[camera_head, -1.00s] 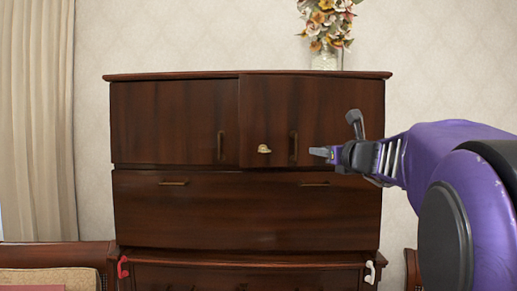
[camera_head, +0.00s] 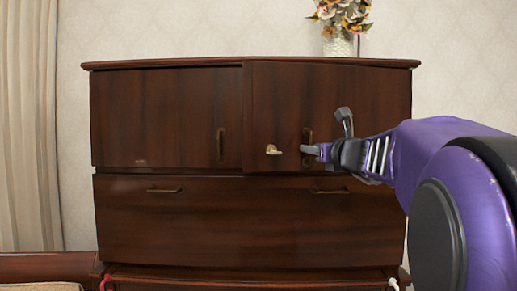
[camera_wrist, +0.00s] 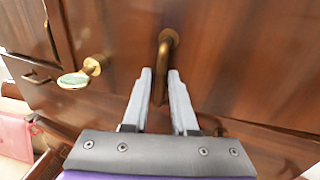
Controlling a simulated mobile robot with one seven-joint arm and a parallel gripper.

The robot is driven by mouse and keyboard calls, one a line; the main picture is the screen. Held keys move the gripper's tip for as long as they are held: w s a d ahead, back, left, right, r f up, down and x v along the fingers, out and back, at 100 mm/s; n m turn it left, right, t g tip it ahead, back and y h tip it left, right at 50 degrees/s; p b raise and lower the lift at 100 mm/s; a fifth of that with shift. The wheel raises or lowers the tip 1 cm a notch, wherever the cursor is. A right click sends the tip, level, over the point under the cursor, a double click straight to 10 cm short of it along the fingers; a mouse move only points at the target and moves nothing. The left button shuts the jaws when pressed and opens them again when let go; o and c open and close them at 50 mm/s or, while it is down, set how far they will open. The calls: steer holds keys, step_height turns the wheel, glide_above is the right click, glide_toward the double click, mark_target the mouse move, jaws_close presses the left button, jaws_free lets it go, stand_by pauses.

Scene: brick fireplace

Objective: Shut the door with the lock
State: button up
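The dark wooden cabinet has a left door (camera_head: 165,115) and a right door (camera_head: 360,100) side by side. The right door carries the lock, a small brass knob-like piece (camera_head: 272,150), and a vertical brass handle (camera_head: 308,134). The right door's left edge seems to stand slightly forward of the left door. In the wrist view the lock (camera_wrist: 75,79) is left of the handle (camera_wrist: 164,50). My gripper (camera_head: 312,150) is at the handle. In the wrist view my gripper (camera_wrist: 160,72) is open, its fingers on either side of the handle's bar; contact cannot be told.
A wide drawer front (camera_head: 240,220) with two brass pulls lies below the doors. A vase of flowers (camera_head: 338,42) stands on the cabinet top. A curtain (camera_head: 28,120) hangs at the left. A pink item (camera_wrist: 12,130) shows at the lower left in the wrist view.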

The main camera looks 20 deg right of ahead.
steer(key=shift+w, duration=0.45)
steer(key=shift+s, duration=0.1)
steer(key=shift+c, duration=0.3)
jaws_close()
stand_by(0.8)
